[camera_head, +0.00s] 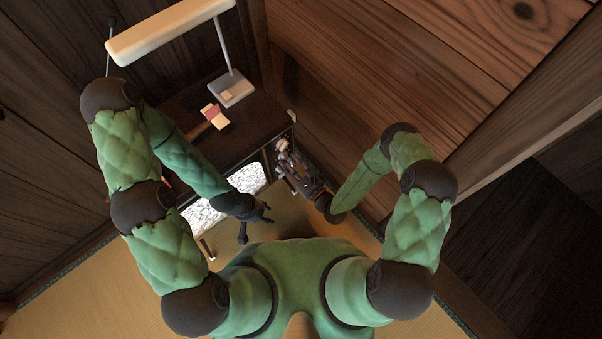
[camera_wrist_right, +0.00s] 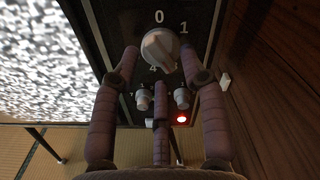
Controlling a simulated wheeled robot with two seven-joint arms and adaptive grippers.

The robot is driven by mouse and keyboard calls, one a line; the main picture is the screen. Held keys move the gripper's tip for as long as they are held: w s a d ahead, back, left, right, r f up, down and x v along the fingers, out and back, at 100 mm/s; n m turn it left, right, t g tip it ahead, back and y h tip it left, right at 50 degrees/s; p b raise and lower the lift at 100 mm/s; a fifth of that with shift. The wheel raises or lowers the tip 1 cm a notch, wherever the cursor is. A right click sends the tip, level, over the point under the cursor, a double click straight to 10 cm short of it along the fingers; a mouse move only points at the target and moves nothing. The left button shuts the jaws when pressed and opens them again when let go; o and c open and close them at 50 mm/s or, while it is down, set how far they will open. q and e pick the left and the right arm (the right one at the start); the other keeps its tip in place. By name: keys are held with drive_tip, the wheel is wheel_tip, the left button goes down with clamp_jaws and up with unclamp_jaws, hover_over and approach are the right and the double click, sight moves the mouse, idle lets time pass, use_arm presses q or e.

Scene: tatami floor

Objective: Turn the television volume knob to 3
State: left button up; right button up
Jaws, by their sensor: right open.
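The television (camera_head: 250,178) stands against the wall, its lit screen showing grey static. In the right wrist view its volume knob (camera_wrist_right: 158,49) is a pale round dial on a dark panel. A 0 is above it, a 1 at its upper right and a 4 at its lower left; other marks are partly hidden, and I cannot tell its exact setting. My right gripper (camera_wrist_right: 161,60) is open at the panel, its two outer fingers on either side of the knob and the third below; contact is unclear. My left gripper (camera_head: 256,226) is open and empty before the screen.
Two small knobs (camera_wrist_right: 143,99) (camera_wrist_right: 182,98) and a red light (camera_wrist_right: 181,119) sit below the volume knob. A lamp (camera_head: 232,89) and a small red-and-cream object (camera_head: 214,116) stand on the dark top. A wooden wall (camera_wrist_right: 260,80) is close on the right.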

drive_tip(key=v, duration=1.1)
drive_tip(key=shift+s, duration=0.15)
idle(0.4)
